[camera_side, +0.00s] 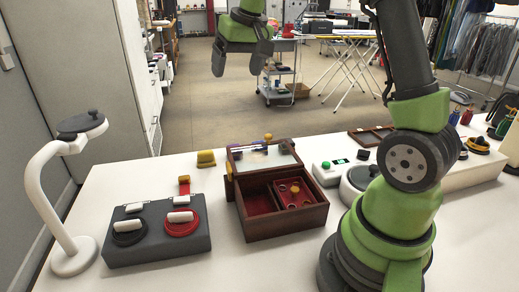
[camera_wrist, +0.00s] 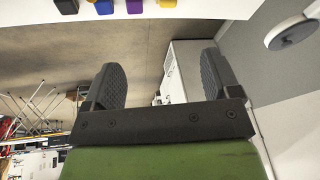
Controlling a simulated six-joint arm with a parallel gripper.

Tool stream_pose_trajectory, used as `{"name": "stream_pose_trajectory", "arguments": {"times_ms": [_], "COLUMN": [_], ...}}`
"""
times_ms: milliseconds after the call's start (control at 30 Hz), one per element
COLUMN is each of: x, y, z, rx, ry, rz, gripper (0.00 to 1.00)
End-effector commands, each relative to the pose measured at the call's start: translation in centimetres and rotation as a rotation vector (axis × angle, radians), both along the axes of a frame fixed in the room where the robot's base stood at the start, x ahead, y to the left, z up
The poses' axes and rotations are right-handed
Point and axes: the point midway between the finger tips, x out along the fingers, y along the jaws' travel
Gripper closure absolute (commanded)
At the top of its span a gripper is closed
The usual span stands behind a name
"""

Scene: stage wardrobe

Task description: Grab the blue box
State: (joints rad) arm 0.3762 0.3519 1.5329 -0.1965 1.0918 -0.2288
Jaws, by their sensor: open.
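A blue box (camera_wrist: 103,6) shows at the top edge of the wrist view, partly cut off. It stands in a row between a dark box (camera_wrist: 67,5) and a purple box (camera_wrist: 134,5), with a yellow box (camera_wrist: 167,3) past the purple one. In the side view the yellow box (camera_side: 206,159) stands on the table, and I cannot clearly make out the blue box behind the raised lid. My gripper (camera_side: 241,60) is open and empty, high above and beyond the table's far edge. Its two spread fingers also show in the wrist view (camera_wrist: 160,72), apart from every box.
A wooden jewellery box (camera_side: 285,225) with its lid raised stands mid-table. A dark grey case (camera_side: 158,258) with red and black rolls and a white curved stand (camera_side: 45,195) are left of it. A white scale-like device (camera_side: 328,174) is to the right. The air around my gripper is free.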

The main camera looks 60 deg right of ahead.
Motion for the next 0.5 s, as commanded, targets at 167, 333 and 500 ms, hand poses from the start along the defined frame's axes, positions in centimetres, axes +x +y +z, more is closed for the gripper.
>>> {"name": "stream_pose_trajectory", "arguments": {"times_ms": [167,333,500], "x": [2.8,3.2,2.7], "y": [-6.7,-11.7,-14.3], "z": [-6.3,-12.3,-16.0], "rx": [-0.006,-0.004,-0.001], "ry": [0.101,0.175,0.217], "rz": [-0.051,-0.087,-0.105], "gripper": [0.18,0.18,0.18]}}
